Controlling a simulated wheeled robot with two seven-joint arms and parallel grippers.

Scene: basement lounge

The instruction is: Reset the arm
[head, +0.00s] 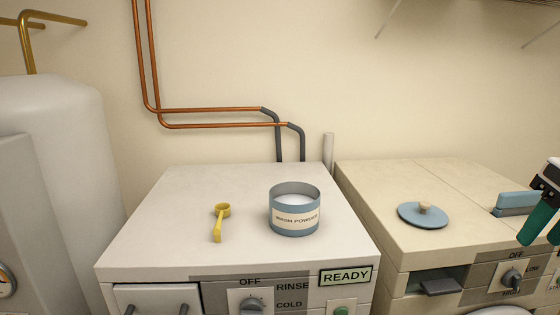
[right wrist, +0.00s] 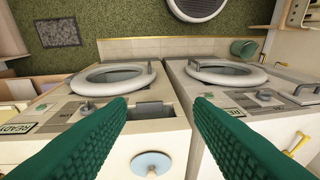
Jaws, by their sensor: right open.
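My right gripper (head: 541,226) shows at the right edge of the head view, above the right-hand machine. Its dark green fingers are apart with nothing between them, as the right wrist view also shows (right wrist: 160,100). A blue lid with a light knob (head: 423,214) lies on that machine's top, left of the gripper. The lid also shows at the bottom of the right wrist view (right wrist: 150,164). My left gripper is in neither view.
A blue-grey tub of white wash powder (head: 295,220) stands uncovered on the left machine's top (head: 170,215). A yellow scoop (head: 220,218) lies left of it. A white tank (head: 70,150) stands at the left. Copper pipes (head: 215,110) run along the wall.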

